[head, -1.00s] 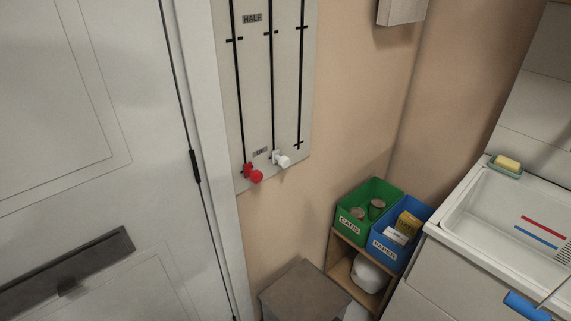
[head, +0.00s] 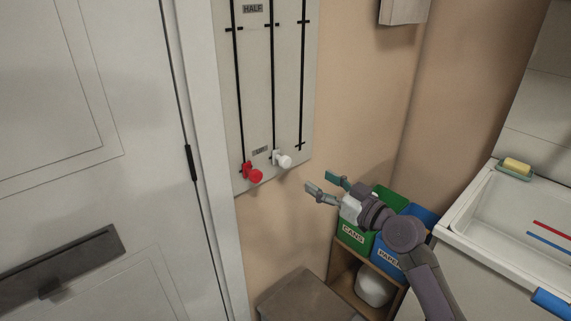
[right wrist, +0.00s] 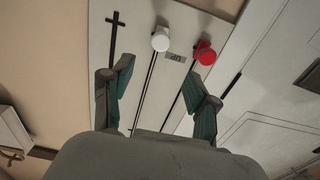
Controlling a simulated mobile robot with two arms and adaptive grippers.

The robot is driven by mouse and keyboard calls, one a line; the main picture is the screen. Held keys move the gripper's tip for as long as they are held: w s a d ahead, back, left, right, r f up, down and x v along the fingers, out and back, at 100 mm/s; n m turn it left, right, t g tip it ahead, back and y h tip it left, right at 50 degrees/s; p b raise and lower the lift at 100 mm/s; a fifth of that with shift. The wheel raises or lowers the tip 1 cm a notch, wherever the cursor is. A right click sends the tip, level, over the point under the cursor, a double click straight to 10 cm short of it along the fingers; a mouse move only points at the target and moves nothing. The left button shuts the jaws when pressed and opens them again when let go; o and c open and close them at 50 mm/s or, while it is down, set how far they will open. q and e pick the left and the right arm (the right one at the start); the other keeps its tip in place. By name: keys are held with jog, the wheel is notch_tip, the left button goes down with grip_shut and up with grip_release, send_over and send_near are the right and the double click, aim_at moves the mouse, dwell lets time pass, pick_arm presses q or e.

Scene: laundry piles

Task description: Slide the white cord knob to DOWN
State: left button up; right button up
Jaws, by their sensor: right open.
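The white cord knob (head: 283,161) sits at the lower end of the middle black slot on a pale wall panel (head: 288,70). A small label (head: 260,150) beside it appears to read UP. In the right wrist view the white knob (right wrist: 160,40) is ahead, between the fingers' directions and beyond their tips. My right gripper (head: 324,185) is open and empty, below and right of the knob, apart from it. It also shows in the right wrist view (right wrist: 160,76). No DOWN label is visible.
A red knob (head: 254,174) sits close left of the white one and also shows in the right wrist view (right wrist: 205,53). A HALF label (head: 252,9) is higher up. Green and blue bins (head: 355,238) stand below my right arm. A door (head: 90,190) is at left.

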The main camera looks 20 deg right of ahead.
aim_at(287, 163)
jog(key=p+x, duration=0.2)
jog(key=x, duration=1.1)
jog(key=shift+w+f, duration=0.15)
jog(key=shift+w, duration=0.05)
grip_shut()
